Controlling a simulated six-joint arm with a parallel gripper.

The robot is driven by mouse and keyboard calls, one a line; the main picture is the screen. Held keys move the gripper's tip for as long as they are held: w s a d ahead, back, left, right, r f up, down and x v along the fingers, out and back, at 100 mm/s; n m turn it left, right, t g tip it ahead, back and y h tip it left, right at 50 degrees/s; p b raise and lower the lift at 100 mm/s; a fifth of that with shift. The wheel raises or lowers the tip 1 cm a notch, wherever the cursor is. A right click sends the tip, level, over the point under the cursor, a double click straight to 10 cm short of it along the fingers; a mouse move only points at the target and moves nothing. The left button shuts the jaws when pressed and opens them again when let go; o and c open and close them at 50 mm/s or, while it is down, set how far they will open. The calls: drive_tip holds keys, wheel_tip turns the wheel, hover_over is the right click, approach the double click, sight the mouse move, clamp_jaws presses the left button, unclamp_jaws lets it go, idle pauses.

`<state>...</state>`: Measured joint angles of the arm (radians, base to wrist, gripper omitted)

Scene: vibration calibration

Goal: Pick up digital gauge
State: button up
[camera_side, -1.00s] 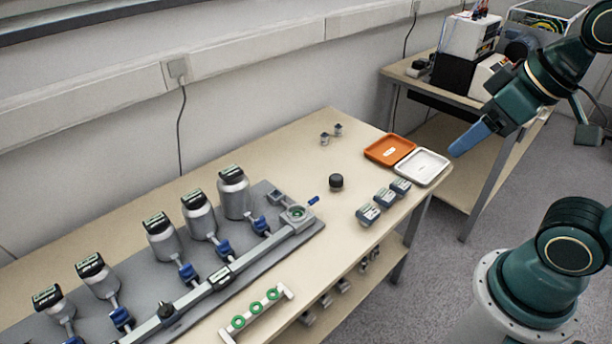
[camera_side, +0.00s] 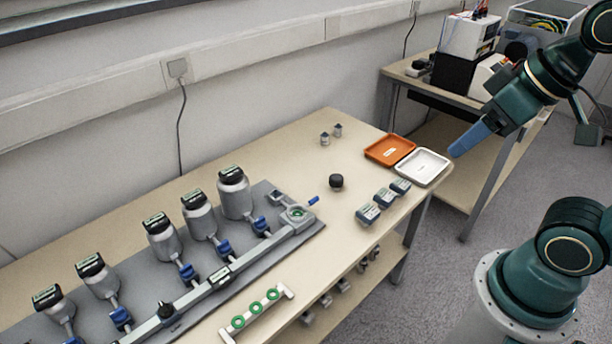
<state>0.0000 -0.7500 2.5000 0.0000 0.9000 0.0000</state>
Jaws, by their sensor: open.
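Small blue-grey digital gauges stand in a short row near the table's right edge: a near one (camera_side: 367,214), a middle one (camera_side: 384,197) and a far one (camera_side: 401,187). Each has a light label or display on it. Similar dark-topped gauges sit on silver cylinders, such as the large one (camera_side: 232,174) on the grey plate. My gripper (camera_side: 456,152) has blue fingers and is open and empty. It hangs above and to the right of the white tray, up and right of the row of gauges, touching nothing.
An orange tray (camera_side: 389,137) and a white tray (camera_side: 443,158) lie at the table's far right corner. A black round knob (camera_side: 336,181) and two small metal parts (camera_side: 331,135) stand nearby. A manifold (camera_side: 215,282) and a rack with green rings (camera_side: 255,309) lie front left.

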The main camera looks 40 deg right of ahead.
drive_tip(key=shift+o, duration=0.7)
drive_tip(key=shift+w, duration=0.1)
drive_tip(key=w+d+f+m+g+y, duration=0.1)
drive_tip(key=w+d+f+m+g, duration=0.1)
drive_tip(key=w+d+m, duration=0.45)
drive_tip(key=w+d+f+m+g, duration=0.2)
drive_tip(key=w+d, duration=0.2)
drive_tip(key=w, duration=0.6)
drive_tip(key=w+d+f+m+g+y, duration=0.2)
drive_tip(key=d+f+m, duration=0.6)
drive_tip(key=d+f, duration=0.9)
wheel_tip(320, 180, down, 3)
drive_tip(key=shift+w+d+r+m+y, duration=0.1)
drive_tip(key=shift+w+d+m+y, duration=0.25)
drive_tip(key=shift+w+y, duration=0.4)
